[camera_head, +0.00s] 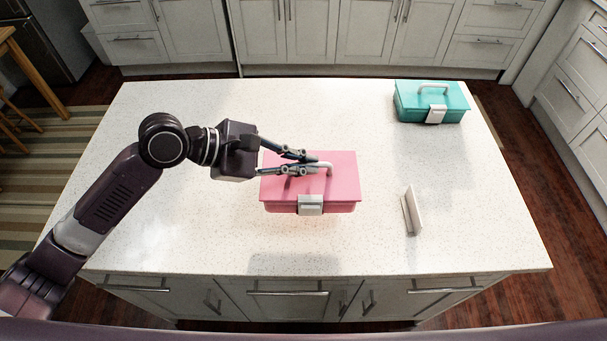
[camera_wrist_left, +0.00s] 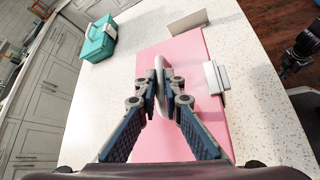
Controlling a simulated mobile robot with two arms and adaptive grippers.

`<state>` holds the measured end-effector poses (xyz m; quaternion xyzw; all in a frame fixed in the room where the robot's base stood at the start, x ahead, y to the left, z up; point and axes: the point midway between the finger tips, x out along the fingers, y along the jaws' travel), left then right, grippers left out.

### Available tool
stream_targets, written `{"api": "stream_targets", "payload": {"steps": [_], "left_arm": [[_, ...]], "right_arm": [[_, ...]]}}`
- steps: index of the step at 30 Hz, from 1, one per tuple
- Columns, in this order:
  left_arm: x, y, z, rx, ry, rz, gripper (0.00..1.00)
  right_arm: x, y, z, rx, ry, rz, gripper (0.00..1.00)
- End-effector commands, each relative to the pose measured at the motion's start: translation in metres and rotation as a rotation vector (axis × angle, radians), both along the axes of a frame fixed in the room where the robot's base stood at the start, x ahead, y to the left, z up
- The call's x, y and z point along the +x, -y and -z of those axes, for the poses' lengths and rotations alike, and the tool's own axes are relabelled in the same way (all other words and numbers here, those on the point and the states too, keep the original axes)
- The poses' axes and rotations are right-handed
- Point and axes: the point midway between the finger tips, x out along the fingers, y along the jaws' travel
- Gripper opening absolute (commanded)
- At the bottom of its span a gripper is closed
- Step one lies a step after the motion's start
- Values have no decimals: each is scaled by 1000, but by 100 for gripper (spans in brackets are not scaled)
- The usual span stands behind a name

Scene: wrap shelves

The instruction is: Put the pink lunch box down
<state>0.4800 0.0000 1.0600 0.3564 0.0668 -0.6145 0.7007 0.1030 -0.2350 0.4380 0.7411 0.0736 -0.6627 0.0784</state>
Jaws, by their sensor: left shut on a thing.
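The pink lunch box (camera_head: 335,185) is over the middle of the white countertop in the head view, upright, with its white latch facing me. It also fills the middle of the left wrist view (camera_wrist_left: 190,50). My left gripper (camera_head: 312,162) is shut on the white handle on its lid. In the left wrist view the fingers (camera_wrist_left: 161,88) pinch the handle from both sides. A shadow lies on the counter in front of the box; I cannot tell for sure whether its bottom touches the surface.
A teal lunch box (camera_head: 412,103) stands at the counter's back right corner. A small white upright holder (camera_head: 412,212) stands right of the pink box. The white countertop (camera_head: 190,235) is clear at the front and left. Cabinets line the back.

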Motion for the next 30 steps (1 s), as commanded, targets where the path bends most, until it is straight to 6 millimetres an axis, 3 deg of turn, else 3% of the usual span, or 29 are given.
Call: {"api": "stream_targets", "payload": {"steps": [5,12,23,24,27,30], "left_arm": [[0,0,14,-1,-2,-1,0],[0,0,46,-2,0,0,0],[0,0,49,-3,1,-1,0],[0,0,50,0,1,-1,12],[0,0,50,0,1,-1,23],[0,0,50,0,1,-1,25]], "right_arm": [[2,0,-1,0,2,0,0],[-15,1,-1,-2,-23,0,0],[-19,0,-2,-2,-28,0,0],[-18,0,-1,-2,-27,0,0],[-15,0,-1,-1,-23,0,0],[-13,0,-2,-1,-20,0,0]]}}
